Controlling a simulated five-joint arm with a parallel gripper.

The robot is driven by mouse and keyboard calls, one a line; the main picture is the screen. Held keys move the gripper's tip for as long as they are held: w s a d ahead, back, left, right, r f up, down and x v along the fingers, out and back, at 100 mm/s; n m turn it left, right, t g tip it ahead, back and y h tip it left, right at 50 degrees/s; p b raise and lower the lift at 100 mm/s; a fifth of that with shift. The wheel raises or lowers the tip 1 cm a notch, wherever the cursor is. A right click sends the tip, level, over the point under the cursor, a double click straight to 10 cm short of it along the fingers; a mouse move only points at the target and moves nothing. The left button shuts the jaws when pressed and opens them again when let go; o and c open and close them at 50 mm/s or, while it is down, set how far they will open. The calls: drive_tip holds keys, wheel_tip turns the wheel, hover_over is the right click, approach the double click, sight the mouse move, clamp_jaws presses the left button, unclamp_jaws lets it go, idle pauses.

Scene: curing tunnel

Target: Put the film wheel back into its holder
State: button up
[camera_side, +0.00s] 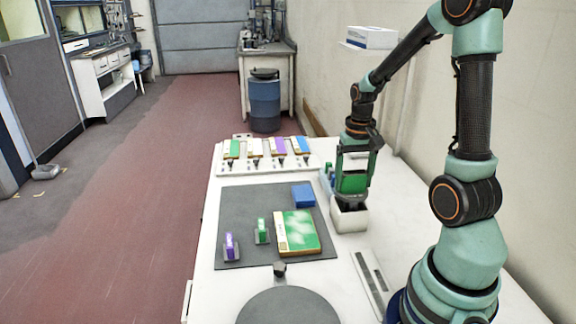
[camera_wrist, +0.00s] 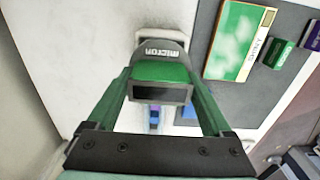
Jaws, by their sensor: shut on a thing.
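The film wheel, as I take it, is a green and black body with white lettering (camera_wrist: 162,72). It also shows in the side view as a green block with a black lower end (camera_side: 352,184). My gripper (camera_side: 354,178) is shut on it, with a green finger on each side in the wrist view (camera_wrist: 161,88). The holder, as I take it, is a white open box (camera_side: 350,219) directly below. Its pale rim shows in the wrist view (camera_wrist: 182,38). The black lower end is at the holder's mouth; how deep it sits is hidden.
A grey mat (camera_side: 235,198) left of the holder bears a green and white box (camera_side: 297,232), a blue block (camera_side: 303,195), and small purple (camera_side: 230,246) and green (camera_side: 262,231) pieces. A white rack (camera_side: 235,168) with coloured cards stands behind. A round grey disc (camera_side: 288,306) lies in front.

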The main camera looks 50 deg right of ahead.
drive_tip(key=shift+f, duration=0.9)
drive_tip(key=shift+f, duration=0.35)
drive_tip(key=shift+f, duration=0.2)
drive_tip(key=o, duration=1.3)
drive_tip(key=shift+r, duration=3.5)
drive_tip(key=shift+a, duration=0.1)
